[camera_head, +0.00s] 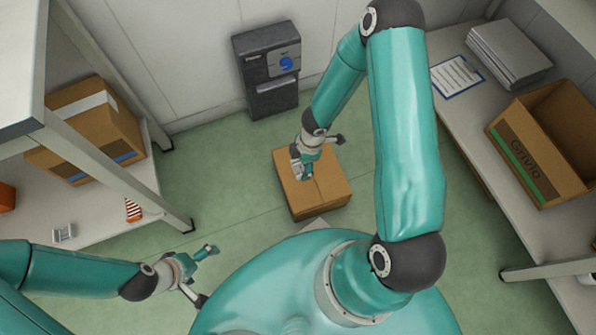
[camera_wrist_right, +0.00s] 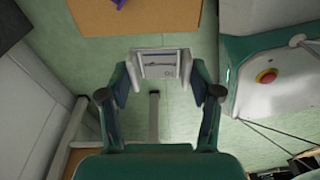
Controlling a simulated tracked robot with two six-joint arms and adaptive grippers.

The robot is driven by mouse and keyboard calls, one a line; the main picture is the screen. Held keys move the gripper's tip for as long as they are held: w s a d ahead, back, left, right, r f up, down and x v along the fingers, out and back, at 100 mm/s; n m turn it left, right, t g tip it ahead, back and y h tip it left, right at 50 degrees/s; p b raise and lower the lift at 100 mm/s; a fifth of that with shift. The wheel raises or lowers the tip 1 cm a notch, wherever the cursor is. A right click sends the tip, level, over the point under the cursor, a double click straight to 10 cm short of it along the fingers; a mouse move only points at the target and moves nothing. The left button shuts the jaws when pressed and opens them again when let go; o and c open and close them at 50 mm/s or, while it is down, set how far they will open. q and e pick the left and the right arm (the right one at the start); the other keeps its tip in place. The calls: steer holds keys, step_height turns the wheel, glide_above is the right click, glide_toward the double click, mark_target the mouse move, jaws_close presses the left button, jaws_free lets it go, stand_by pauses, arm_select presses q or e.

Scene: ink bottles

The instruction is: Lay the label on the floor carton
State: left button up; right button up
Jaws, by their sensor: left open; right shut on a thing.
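The floor carton (camera_head: 325,188) is a closed brown box on the green floor, in the middle of the head view. My right gripper (camera_head: 303,171) is in front of its left part in that view. In the right wrist view my right gripper (camera_wrist_right: 164,68) is shut on the label (camera_wrist_right: 165,65), a small white piece with dark print held between both fingertips. The carton (camera_wrist_right: 150,20) shows at the top edge there, beyond the label. The height of the label over the carton is unclear. My left gripper (camera_head: 203,273) is open and empty at the lower left, away from the carton.
A dark grey bin-like unit (camera_head: 270,70) stands by the back wall. A shelf at left holds a taped carton (camera_head: 95,125). A bench at right carries an open carton (camera_head: 545,145), a clipboard (camera_head: 457,77) and a grey stack (camera_head: 507,55). Floor left of the floor carton is clear.

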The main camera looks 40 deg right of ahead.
step_height(320, 180, down, 11)
steer(key=b, duration=0.5)
steer(key=shift+b, duration=0.35)
steer(key=shift+f+b, duration=1.1)
steer(key=shift+f, duration=1.5)
steer(key=shift+f, duration=0.15)
steer(key=o, duration=0.7)
steer(key=shift+o, duration=0.2)
